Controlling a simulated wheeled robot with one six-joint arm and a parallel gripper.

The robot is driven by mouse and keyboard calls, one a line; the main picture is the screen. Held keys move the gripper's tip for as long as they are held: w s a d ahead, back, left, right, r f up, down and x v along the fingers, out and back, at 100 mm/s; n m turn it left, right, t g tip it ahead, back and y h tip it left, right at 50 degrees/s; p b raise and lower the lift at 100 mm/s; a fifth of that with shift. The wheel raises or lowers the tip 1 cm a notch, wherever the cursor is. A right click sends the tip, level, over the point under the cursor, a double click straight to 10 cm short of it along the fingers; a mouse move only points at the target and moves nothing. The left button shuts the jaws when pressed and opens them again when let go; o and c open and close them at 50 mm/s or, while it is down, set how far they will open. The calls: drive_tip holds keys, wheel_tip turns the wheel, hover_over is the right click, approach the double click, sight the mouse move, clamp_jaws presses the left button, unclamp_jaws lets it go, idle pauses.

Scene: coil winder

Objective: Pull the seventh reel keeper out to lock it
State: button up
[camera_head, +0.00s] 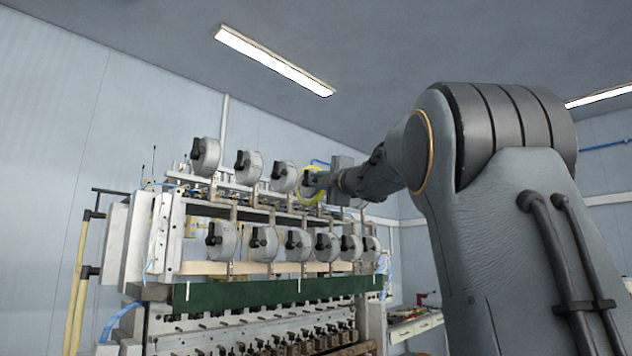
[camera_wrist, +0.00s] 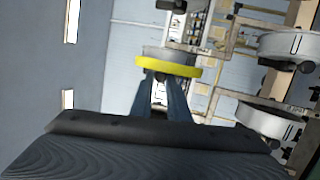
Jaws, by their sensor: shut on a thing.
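The reel with a yellow ring (camera_head: 312,197) is in the upper row of the coil winder, the fourth from the left. In the wrist view the yellow ring (camera_wrist: 185,70) is straight ahead, with its grey reel drum behind. My gripper (camera_head: 320,180) reaches it from the right. In the wrist view my gripper (camera_wrist: 162,78) has its fingers close together at the ring's front centre, shut on the reel keeper. The keeper is mostly hidden by the fingers. Other reels show black keepers, such as this one (camera_head: 283,180).
Grey reels stand to the left in the upper row (camera_head: 250,165), with a lower row (camera_head: 222,240) beneath. In the wrist view two reels (camera_wrist: 290,48) stand close on the right. A green beam (camera_head: 250,294) runs below. The space left of my gripper in the wrist view is clear.

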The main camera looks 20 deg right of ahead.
drive_tip(key=shift+s+d, duration=0.55)
drive_tip(key=shift+s, duration=0.6)
drive_tip(key=o, duration=0.6)
drive_tip(key=shift+s, duration=0.1)
drive_tip(key=v, duration=0.2)
drive_tip(key=r+v, duration=0.1)
drive_tip(key=v, duration=0.4)
drive_tip(key=shift+s+a+r, duration=0.15)
drive_tip(key=shift+r, duration=0.15)
idle(0.8)
